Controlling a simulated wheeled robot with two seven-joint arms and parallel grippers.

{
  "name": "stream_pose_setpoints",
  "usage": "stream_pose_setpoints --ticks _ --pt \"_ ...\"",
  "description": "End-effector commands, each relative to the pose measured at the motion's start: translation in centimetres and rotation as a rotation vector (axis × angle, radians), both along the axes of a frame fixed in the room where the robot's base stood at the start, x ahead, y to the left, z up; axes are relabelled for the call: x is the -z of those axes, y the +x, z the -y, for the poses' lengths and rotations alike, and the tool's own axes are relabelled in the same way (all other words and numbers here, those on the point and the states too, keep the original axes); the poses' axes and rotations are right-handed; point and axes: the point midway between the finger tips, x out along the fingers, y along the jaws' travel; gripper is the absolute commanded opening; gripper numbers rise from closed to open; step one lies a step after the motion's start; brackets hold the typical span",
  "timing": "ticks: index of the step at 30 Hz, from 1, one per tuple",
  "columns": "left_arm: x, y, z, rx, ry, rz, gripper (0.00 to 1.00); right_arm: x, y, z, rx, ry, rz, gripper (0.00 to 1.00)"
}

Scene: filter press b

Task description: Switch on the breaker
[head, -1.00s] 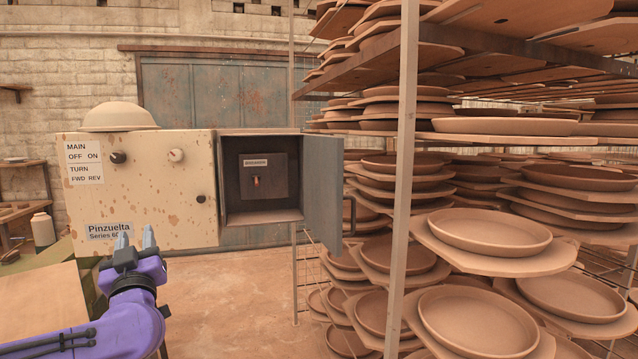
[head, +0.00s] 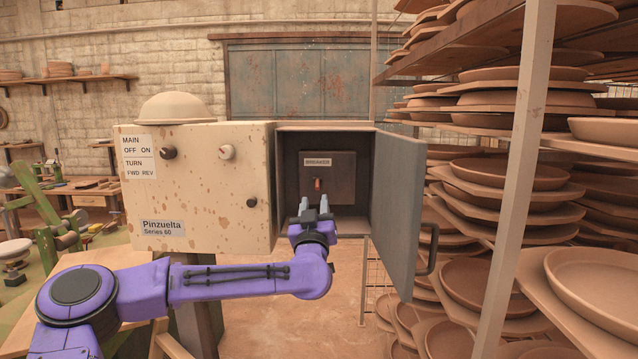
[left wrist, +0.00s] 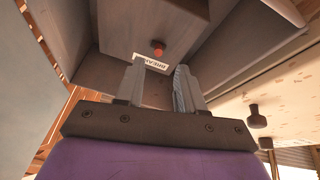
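The breaker (head: 340,184) is a dark brown panel inside the open compartment of the cream Pinzuelta cabinet (head: 215,215). It has a white label on top and a small orange-red switch (head: 317,184). I cannot tell the switch's position for sure. In the left wrist view the red switch (left wrist: 158,49) shows beyond the fingers, near the label. My left gripper (head: 314,204) is at the compartment's mouth, just below the switch in the head view and apart from it. Its two fingers are spread with nothing between them. My right gripper is not in view.
The grey cabinet door (head: 400,210) hangs open on the right, with a handle. A bowl (head: 176,108) sits on the cabinet top. Two knobs and a button are on its front. A rack (head: 505,190) of clay plates stands close on the right. A workbench is at left.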

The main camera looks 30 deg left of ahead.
Motion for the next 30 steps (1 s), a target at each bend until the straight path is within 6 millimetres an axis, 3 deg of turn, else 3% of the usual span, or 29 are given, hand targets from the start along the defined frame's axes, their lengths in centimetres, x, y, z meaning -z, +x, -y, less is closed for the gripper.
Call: stream_pose_setpoints --ticks 1,7,18,22,30 --pt "-1.1 1.0 -0.5 -0.002 0.001 -0.004 0.38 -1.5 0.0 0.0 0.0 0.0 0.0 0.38" --pt "-2.2 3.9 -2.2 -0.001 0.001 -0.002 0.38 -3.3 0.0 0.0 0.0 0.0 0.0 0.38" --pt "-2.2 4.7 -3.0 -0.002 0.0 0.0 0.38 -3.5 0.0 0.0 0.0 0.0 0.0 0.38" --pt "-2.2 4.6 -3.0 -0.002 0.0 0.0 0.0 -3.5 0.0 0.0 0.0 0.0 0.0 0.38" --pt "-2.4 4.6 -3.0 -0.003 -0.003 -0.006 0.0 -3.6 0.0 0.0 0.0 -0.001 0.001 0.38"
